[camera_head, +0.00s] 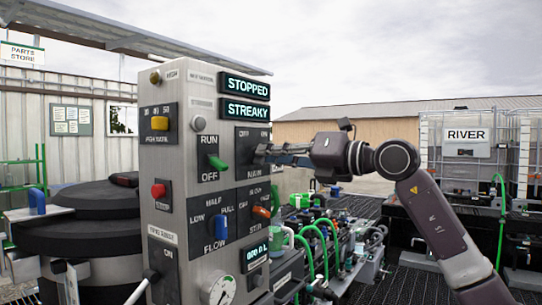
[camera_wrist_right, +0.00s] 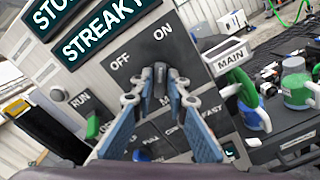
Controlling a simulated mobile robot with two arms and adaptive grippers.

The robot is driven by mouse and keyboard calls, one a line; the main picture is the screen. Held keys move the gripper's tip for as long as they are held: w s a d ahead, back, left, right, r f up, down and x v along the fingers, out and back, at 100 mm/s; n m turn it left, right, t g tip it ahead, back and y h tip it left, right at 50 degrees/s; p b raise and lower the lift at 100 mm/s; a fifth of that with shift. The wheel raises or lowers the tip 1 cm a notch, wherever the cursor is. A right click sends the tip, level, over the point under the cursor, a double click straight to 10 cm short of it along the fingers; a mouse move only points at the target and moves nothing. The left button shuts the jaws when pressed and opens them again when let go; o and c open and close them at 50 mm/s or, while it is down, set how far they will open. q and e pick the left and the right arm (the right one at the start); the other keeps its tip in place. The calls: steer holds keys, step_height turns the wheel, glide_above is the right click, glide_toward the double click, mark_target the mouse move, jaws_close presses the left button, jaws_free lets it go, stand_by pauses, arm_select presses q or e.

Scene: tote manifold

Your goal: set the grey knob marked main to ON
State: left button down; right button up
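The grey main knob (camera_wrist_right: 160,76) sits on a dark plate with OFF, ON and a MAIN label (camera_wrist_right: 231,57). In the right wrist view the knob looks upright, with its upper end toward the word ON; its exact setting is hard to tell. My right gripper (camera_wrist_right: 160,98) is open, its two blue fingers on either side of the knob's lower end. I cannot tell whether they touch it. My left gripper is not in view.
Displays on the grey cabinet (camera_head: 197,78) read STOPPED (camera_head: 246,88) and STREAKY (camera_head: 246,110). A green RUN/OFF lever (camera_head: 217,163), a blue flow knob (camera_head: 220,227) and an orange stir knob (camera_head: 261,212) are close by. Hoses and valves stand to the right.

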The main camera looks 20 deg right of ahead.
steer(key=shift+o, duration=1.4)
steer(key=shift+d, duration=0.1)
steer(key=v, duration=1.2)
